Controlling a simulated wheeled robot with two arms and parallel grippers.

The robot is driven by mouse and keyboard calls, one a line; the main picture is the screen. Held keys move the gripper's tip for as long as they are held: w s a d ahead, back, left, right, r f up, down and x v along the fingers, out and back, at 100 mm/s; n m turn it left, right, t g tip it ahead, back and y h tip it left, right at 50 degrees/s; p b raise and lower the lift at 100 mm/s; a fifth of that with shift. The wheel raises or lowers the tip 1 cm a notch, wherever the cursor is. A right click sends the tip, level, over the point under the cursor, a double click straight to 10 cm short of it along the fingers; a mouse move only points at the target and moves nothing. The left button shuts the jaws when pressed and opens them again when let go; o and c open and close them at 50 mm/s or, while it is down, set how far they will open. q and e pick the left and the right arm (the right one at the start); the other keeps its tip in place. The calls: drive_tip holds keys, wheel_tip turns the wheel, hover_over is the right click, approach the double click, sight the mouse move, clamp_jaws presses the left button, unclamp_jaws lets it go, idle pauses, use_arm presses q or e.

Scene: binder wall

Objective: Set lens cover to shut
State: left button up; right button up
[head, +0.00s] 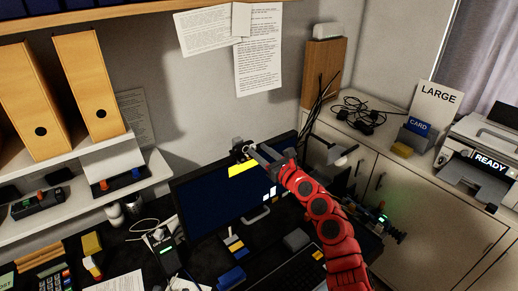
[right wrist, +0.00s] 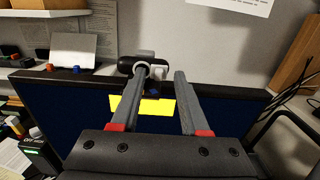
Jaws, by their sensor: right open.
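A dark webcam (right wrist: 128,66) sits on the top edge of the monitor (right wrist: 84,112), and in the head view it (head: 238,147) is partly behind my right gripper. A small pale piece (right wrist: 145,56) shows on the webcam; it may be the lens cover, but I cannot tell whether it is open or shut. My right gripper (right wrist: 161,74) is open, its fingers reaching to the webcam. The left finger overlaps the webcam and the right finger is to its right; contact is unclear. In the head view my right gripper (head: 257,153) is above the monitor's edge. My left gripper is not in view.
A yellow note (right wrist: 158,107) is on the monitor below the webcam. Papers (head: 258,60) hang on the wall behind. Shelves with yellow binders (head: 97,85) stand at left. Cables (head: 362,112) and a printer (head: 480,150) are on the right cabinet.

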drive_tip(key=shift+w+a, duration=0.3)
drive_tip(key=shift+a, duration=0.05)
drive_tip(key=shift+c, duration=0.2)
clamp_jaws()
idle(1.1)
